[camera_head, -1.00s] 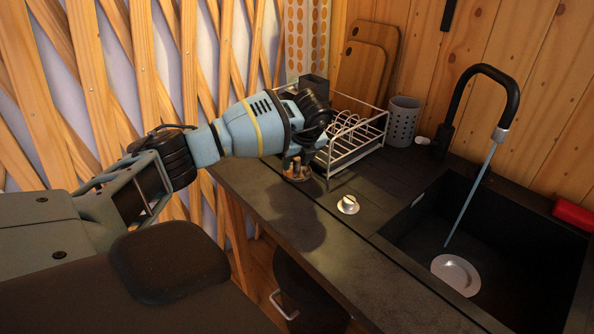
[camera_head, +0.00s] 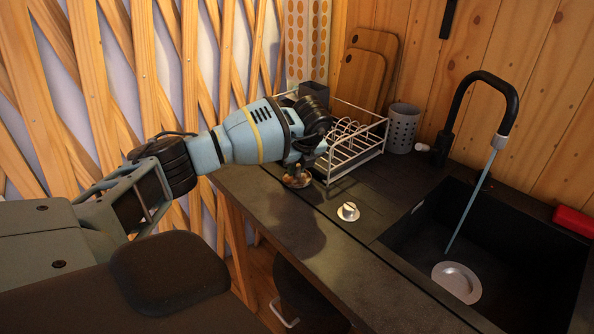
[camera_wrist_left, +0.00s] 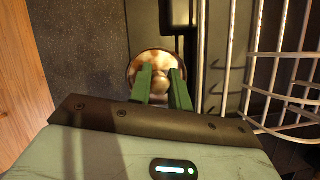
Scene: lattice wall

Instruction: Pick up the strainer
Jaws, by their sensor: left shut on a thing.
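The strainer (camera_wrist_left: 157,66) is a small round shiny metal piece with a raised knob in its middle. In the left wrist view it sits between the green fingertips of my left gripper (camera_wrist_left: 161,78), which is shut on the knob. In the head view the strainer (camera_head: 297,182) shows as a brownish disc under my left gripper (camera_head: 297,170), low over the dark worktop beside the dish rack. I cannot tell whether it touches the worktop. My right gripper is not in view.
A white wire dish rack (camera_head: 357,150) stands close on the right of my left gripper. A small pale disc with a raised top (camera_head: 348,212) lies on the worktop (camera_head: 270,205). The black sink (camera_head: 520,262) and tap (camera_head: 507,105) are farther right.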

